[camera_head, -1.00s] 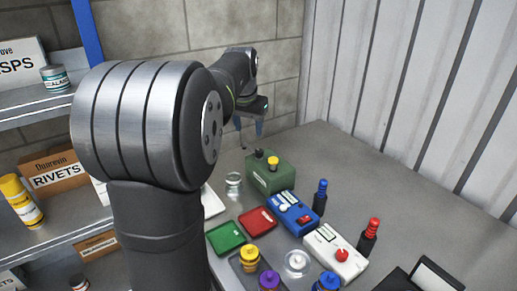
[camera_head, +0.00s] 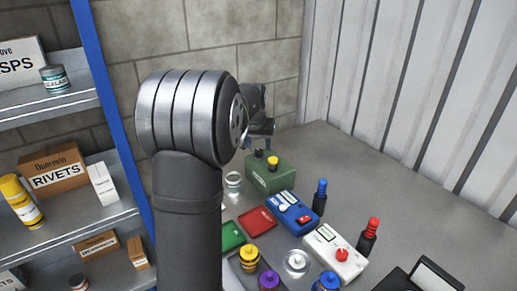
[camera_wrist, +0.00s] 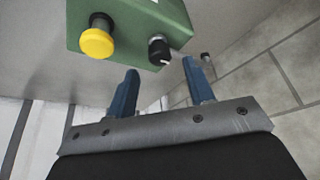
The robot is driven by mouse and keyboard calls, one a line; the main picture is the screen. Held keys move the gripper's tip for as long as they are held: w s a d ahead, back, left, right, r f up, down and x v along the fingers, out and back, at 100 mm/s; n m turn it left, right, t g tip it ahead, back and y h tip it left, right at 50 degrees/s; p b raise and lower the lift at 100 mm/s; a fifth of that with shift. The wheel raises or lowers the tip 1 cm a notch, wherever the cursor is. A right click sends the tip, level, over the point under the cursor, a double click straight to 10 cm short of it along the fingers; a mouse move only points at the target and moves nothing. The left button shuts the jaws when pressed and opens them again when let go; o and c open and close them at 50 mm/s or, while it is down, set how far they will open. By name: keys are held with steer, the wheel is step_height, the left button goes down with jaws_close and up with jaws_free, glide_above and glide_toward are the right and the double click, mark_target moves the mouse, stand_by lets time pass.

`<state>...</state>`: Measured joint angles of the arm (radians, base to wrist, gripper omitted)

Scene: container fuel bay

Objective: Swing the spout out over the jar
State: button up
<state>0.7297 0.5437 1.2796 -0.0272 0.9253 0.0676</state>
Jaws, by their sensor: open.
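The glass jar (camera_head: 233,183) stands on the bench just left of the green box (camera_head: 270,176) in the head view. The green box has a yellow knob (camera_head: 273,162) and a black knob on top; both also show in the wrist view, the yellow one (camera_wrist: 97,38) left of the black one (camera_wrist: 159,50). I cannot clearly make out a spout; a small dark part (camera_wrist: 206,58) shows beside the box in the wrist view. My gripper (camera_wrist: 163,76) is open and empty, its blue fingers apart, near the black knob. The jar is out of the wrist view.
A block wall stands close behind my gripper. A shelf (camera_head: 70,205) stands at left.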

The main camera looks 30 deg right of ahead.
mark_target(259, 150)
steer(key=shift+x, duration=1.75)
jaws_close()
